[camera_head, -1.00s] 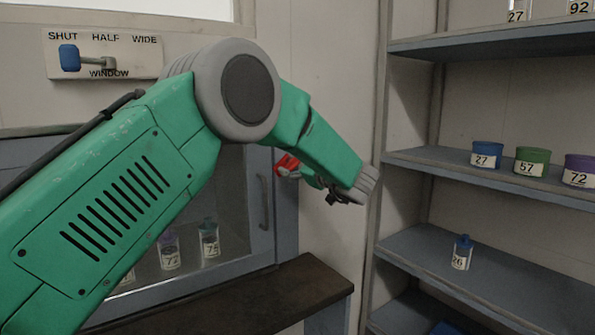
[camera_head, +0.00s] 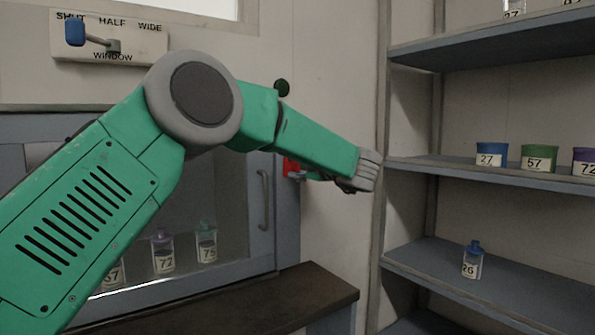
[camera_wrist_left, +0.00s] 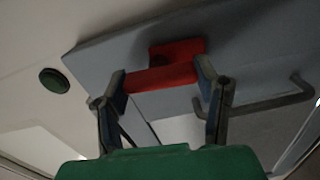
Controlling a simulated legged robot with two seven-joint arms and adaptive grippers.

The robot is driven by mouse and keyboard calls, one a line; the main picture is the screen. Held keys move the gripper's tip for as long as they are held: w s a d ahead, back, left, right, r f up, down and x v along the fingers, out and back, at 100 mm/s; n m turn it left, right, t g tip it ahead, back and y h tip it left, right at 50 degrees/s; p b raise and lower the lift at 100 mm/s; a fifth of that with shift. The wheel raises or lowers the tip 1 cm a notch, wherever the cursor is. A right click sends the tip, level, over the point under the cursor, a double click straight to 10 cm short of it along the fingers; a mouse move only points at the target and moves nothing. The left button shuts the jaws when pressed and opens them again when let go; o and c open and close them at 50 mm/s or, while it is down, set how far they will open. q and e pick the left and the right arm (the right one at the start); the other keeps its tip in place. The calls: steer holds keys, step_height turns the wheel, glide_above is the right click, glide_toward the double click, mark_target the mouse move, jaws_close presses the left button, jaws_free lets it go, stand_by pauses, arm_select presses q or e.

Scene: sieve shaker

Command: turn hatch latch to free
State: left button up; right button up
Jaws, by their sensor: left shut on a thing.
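The red hatch latch (camera_head: 291,167) is on the right frame of the grey-blue hatch (camera_head: 285,220), partly hidden by my arm in the head view. In the left wrist view, the red latch (camera_wrist_left: 160,78) shows as a bar with a block behind it on the grey panel. My left gripper (camera_wrist_left: 163,84) has one finger at each end of the bar and is shut on it. In the head view the left gripper (camera_head: 303,173) is small and partly hidden at the latch. My right gripper is not in view.
A bar handle (camera_head: 264,200) is on the hatch, left of the latch. A dark green button (camera_head: 282,88) is on the wall above. A window lever (camera_head: 75,32) is at upper left. Shelves (camera_head: 480,172) with labelled jars stand right. A dark ledge (camera_head: 240,310) lies below.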

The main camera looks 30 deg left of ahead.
arm_select(q)
steer(key=shift+n+b, duration=0.45)
steer(key=shift+n, duration=0.05)
steer(key=o, duration=1.1)
steer(key=shift+w, duration=0.1)
steer(key=shift+o, duration=0.4)
steer(key=shift+w+a+f, duration=0.1)
steer(key=shift+w, duration=0.05)
steer(key=v, duration=1.2)
steer(key=shift+f, duration=0.2)
